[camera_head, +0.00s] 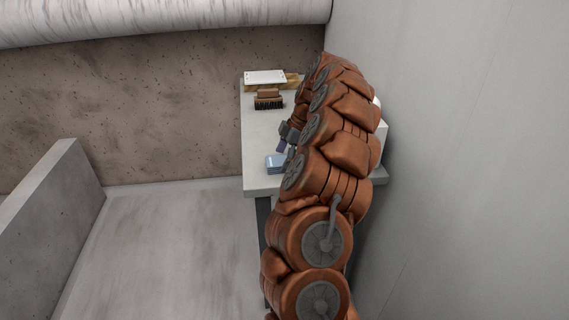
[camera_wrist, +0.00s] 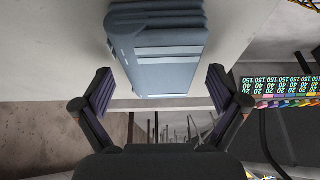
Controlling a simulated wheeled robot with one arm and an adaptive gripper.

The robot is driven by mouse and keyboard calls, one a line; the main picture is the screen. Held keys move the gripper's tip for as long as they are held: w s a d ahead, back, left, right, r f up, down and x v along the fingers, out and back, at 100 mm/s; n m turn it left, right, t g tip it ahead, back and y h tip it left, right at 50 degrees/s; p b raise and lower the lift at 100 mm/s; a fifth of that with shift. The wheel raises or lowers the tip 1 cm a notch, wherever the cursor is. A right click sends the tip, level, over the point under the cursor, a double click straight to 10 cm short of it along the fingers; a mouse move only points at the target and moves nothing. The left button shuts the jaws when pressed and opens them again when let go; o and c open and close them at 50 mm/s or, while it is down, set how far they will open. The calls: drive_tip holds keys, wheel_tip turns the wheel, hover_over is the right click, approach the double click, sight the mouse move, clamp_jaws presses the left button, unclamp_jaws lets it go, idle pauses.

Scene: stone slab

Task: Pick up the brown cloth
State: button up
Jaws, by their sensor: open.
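I cannot make out a brown cloth in either view. A blue-grey folded stack, cloth-like, (camera_head: 276,163) lies near the front left of the slab-topped table (camera_head: 255,135). It also shows in the wrist view (camera_wrist: 160,45), at the top centre with layered edges and pale stripes. My gripper (camera_wrist: 160,88) is open, its two dark fingers spread apart with nothing between the tips. The stack appears just beyond the fingertips. In the head view my gripper (camera_head: 287,140) is partly hidden by my arm, just above and right of the stack.
A brown-backed brush (camera_head: 268,98) with dark bristles sits farther back on the table. Behind it a white slab (camera_head: 265,77) rests on a yellowish block. A wall is close on the right. My arm covers much of the table. A box with coloured number labels (camera_wrist: 285,88) shows right.

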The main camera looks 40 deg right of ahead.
drive_tip(key=shift+f+b, duration=0.25)
drive_tip(key=shift+b, duration=0.1)
idle(0.3)
drive_tip(key=shift+c, duration=0.3)
drive_tip(key=c, duration=1.2)
